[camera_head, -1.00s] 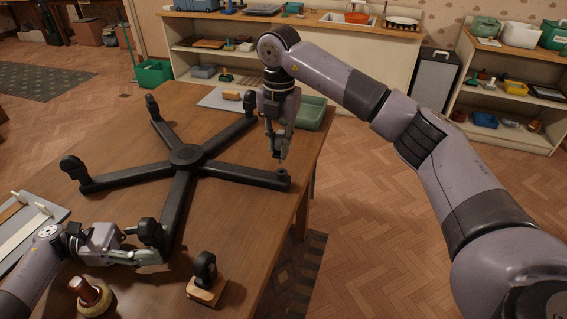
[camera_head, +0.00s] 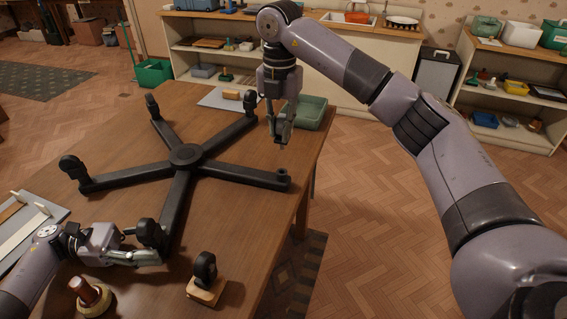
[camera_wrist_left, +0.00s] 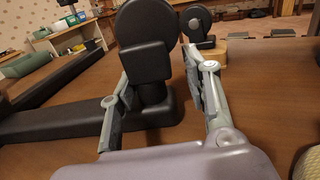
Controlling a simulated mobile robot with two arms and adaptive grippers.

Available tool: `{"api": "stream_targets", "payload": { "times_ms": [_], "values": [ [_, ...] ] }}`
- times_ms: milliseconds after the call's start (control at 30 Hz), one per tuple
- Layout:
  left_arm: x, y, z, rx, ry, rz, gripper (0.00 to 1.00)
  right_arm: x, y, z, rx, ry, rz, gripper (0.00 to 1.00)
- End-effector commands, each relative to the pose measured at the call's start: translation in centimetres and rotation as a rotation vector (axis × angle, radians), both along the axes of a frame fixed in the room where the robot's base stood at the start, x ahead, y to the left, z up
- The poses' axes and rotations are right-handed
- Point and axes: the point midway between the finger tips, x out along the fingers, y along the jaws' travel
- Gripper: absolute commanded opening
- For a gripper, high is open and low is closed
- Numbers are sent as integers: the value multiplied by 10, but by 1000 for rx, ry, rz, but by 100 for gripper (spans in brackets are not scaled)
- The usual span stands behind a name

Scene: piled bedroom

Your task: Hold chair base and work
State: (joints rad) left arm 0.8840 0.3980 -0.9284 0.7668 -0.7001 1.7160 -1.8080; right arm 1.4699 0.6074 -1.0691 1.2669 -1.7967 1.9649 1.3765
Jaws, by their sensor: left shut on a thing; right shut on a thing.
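The black star-shaped chair base (camera_head: 187,154) lies on the wooden table, with casters on most leg ends. The right leg's end (camera_head: 282,179) has no caster. My left gripper (camera_head: 150,256) is shut on the near leg's end at its caster (camera_head: 150,233); in the left wrist view this caster (camera_wrist_left: 146,45) stands between the fingers. My right gripper (camera_head: 281,138) is above the table's right side, beyond the bare leg end and apart from it. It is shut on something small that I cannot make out. A loose caster (camera_head: 205,267) stands on a wooden block (camera_head: 206,291).
A green tray (camera_head: 306,113) and a grey board (camera_head: 225,100) with a wooden piece lie at the table's back. A wooden knobbed object (camera_head: 88,294) stands near my left gripper. Another board (camera_head: 30,225) lies at the left edge.

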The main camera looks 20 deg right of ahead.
Motion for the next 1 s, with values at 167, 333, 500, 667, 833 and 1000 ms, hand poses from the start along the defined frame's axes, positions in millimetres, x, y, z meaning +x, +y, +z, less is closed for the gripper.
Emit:
{"api": "stream_targets", "payload": {
  "times_ms": [167, 333, 500, 667, 833, 1000],
  "values": [
    [1, 1, 3, -7, -5, 4, 0, 0, 0, 6, 0, -1, 0, 0],
    [2, 0, 4, -9, -5, 5, 0, 0, 0, 6, 1, -1, 0, 0],
    [2, 0, 5, -10, -7, 5, 0, 0, 0, 6, 1, -1, 0, 0],
    [3, 0, 5, -12, -7, 6, 0, 0, 0, 5, 1, -1, 0, 0],
    [3, 0, 5, -12, -9, 6, 0, 0, 0, 3, 0, 0, 0, 0],
    [3, 0, 5, -13, -9, 7, 0, 0, 0, 1, 1, -1, 0, 0]
  ]
}}
